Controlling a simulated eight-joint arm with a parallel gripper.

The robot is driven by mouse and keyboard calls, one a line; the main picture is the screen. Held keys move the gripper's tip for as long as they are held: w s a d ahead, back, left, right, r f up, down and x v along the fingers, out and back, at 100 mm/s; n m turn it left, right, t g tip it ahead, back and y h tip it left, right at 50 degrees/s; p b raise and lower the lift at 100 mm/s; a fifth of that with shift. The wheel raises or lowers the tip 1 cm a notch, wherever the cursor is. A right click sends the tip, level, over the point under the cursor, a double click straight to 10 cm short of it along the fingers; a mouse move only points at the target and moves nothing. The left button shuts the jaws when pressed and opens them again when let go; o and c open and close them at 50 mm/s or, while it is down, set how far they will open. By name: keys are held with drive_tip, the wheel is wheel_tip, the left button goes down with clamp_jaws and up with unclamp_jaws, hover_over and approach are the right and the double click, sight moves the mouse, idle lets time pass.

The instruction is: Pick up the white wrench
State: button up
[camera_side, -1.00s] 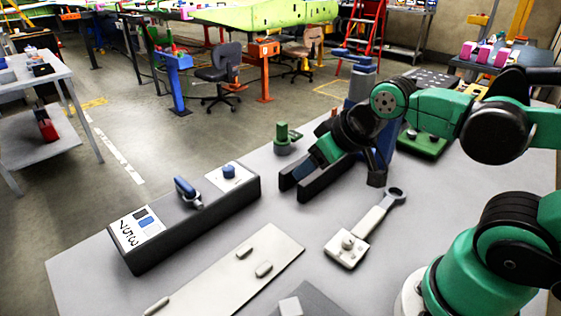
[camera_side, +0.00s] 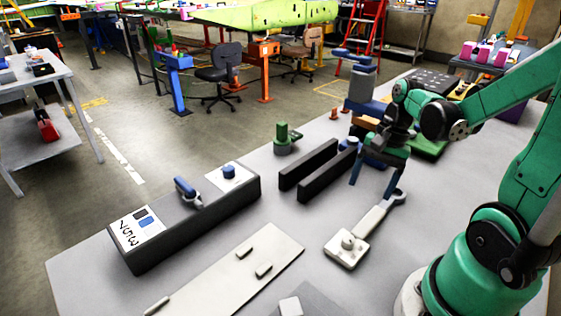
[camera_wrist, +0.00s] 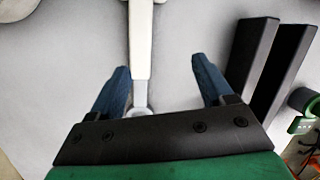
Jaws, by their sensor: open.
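The white wrench (camera_side: 369,221) lies on the grey table, its ring end toward the back right. Its near end meets a white square block with a knob (camera_side: 346,249); I cannot tell whether they are joined. My gripper (camera_side: 372,190) points down above the table near the ring end. In the wrist view, my gripper (camera_wrist: 160,65) is open and empty, its two blue fingers spread. The wrench handle (camera_wrist: 141,40) shows between them, closer to the left finger. The ring is partly hidden behind the gripper's body.
Two black bars (camera_side: 308,164) lie left of my gripper. A green fixture (camera_side: 284,136) stands behind them. A long dark block (camera_side: 195,222) with a blue-handled tool and a pale plate (camera_side: 232,268) lie to the left.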

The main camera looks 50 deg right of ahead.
sight(372, 217)
drive_tip(key=s+m, duration=0.1)
drive_tip(key=s+d+f+m+y, duration=0.1)
drive_tip(key=m, duration=0.1)
drive_tip(key=shift+d+f+g, duration=0.2)
drive_tip(key=shift+d+g, duration=0.05)
drive_tip(key=shift+g, duration=0.05)
drive_tip(key=shift+x, duration=2.75)
drive_tip(key=shift+a, duration=0.1)
drive_tip(key=shift+r, duration=0.1)
clamp_jaws()
drive_tip(key=shift+y, duration=0.3)
